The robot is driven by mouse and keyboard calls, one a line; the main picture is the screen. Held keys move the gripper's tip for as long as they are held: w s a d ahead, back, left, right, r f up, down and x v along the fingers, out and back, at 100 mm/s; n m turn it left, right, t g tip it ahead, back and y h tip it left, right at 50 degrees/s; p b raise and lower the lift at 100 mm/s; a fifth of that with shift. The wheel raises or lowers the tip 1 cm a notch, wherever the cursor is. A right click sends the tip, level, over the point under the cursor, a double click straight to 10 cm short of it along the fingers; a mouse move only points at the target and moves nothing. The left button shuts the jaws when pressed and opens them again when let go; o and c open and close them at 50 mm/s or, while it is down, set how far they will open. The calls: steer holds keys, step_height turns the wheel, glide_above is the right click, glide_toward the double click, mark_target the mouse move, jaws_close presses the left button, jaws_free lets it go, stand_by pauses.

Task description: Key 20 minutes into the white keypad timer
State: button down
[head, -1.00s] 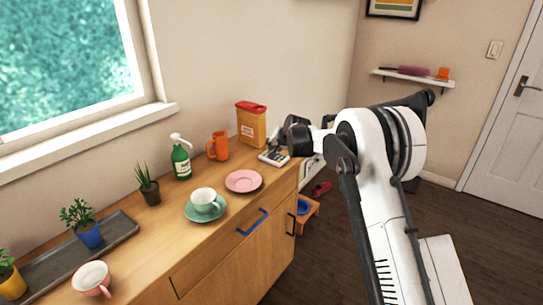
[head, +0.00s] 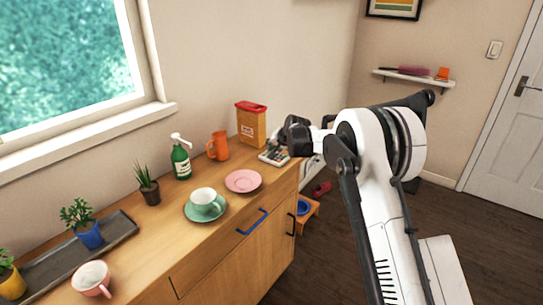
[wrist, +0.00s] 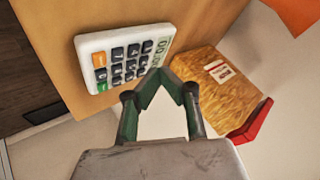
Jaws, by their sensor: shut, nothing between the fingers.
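The white keypad timer (wrist: 124,56) lies on the wooden counter, with dark keys, an orange key, a green key and a small display whose digits I cannot read fully. It also shows in the head view (head: 270,157) near the counter's far right end. My gripper (wrist: 166,82) is shut and empty. In the wrist view its fingertips are beside the timer's display-side edge; whether they touch it I cannot tell. In the head view my gripper (head: 279,144) is over the timer's far side and hides part of it.
A yellow-orange box with a red lid (head: 251,125) stands close behind the timer. An orange mug (head: 218,146), a pink plate (head: 243,181) and a cup (head: 204,199) on a green saucer are to the left. The counter ends just right of the timer.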

steer(key=shift+f, duration=0.35)
steer(key=shift+f+b, duration=0.3)
steer(key=shift+b, duration=0.25)
steer(key=shift+r, duration=0.15)
stand_by(0.4)
steer(key=shift+r, duration=0.6)
steer(key=shift+r, duration=0.1)
steer(key=shift+r+p, duration=0.95)
steer(key=shift+r, duration=1.5)
steer(key=shift+d, duration=0.1)
